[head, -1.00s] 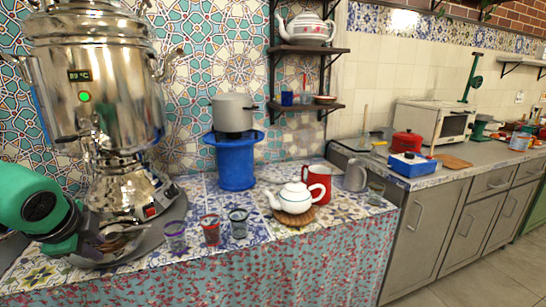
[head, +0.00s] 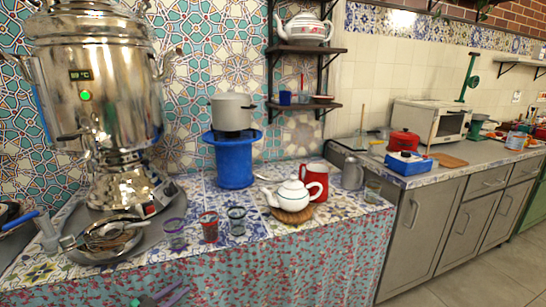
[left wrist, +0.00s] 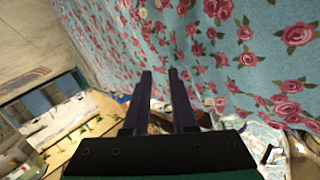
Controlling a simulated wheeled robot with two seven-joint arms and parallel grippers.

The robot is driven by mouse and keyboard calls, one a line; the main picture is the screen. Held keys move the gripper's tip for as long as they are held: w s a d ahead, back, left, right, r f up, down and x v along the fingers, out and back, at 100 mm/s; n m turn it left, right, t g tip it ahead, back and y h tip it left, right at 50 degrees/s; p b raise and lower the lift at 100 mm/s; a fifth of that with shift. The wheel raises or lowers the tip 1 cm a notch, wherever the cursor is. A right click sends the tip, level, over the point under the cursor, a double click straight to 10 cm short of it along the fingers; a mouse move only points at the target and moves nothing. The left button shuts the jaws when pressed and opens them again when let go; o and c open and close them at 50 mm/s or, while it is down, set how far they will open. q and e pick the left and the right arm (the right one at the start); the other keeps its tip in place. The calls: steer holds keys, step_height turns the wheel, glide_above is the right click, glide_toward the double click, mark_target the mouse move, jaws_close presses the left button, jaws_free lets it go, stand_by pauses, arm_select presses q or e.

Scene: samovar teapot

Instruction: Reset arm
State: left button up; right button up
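My left gripper (head: 172,294) shows at the bottom edge of the head view, low in front of the flowered tablecloth. Its two dark fingers also show in the left wrist view (left wrist: 160,75), apart with nothing between them. The rest of my left arm is out of the head view. My right gripper and arm are in neither view.
A steel samovar (head: 100,90) stands at left on a round tray. Three small glasses (head: 209,228), a white teapot (head: 291,196), a red jug (head: 314,180) and a blue stove (head: 234,160) with a pot stand on the tiled table. Cloth (head: 270,265) hangs in front.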

arm_select(q)
steer(key=s+a+f+n+g+y, duration=0.1)
steer(key=s+a+f+n+y, duration=0.15)
steer(key=f, duration=0.55)
steer(key=s+a+f+n+y, duration=0.1)
steer(key=s+f+n+y, duration=0.1)
steer(key=s+f, duration=0.35)
steer(key=s+f+n+g+y, duration=0.25)
steer(key=s+f+g, duration=0.25)
steer(key=s+f, duration=1.15)
steer(key=s+d+f+g, duration=0.25)
steer(key=s+f, duration=0.35)
steer(key=s, duration=0.5)
steer(key=s+d+f+g, duration=0.2)
steer(key=s+f+g, duration=0.25)
steer(key=s, duration=0.55)
step_height(320, 180, up, 12)
steer(key=s+p, duration=0.1)
steer(key=p, duration=1.2)
steer(key=shift+n+y, duration=0.3)
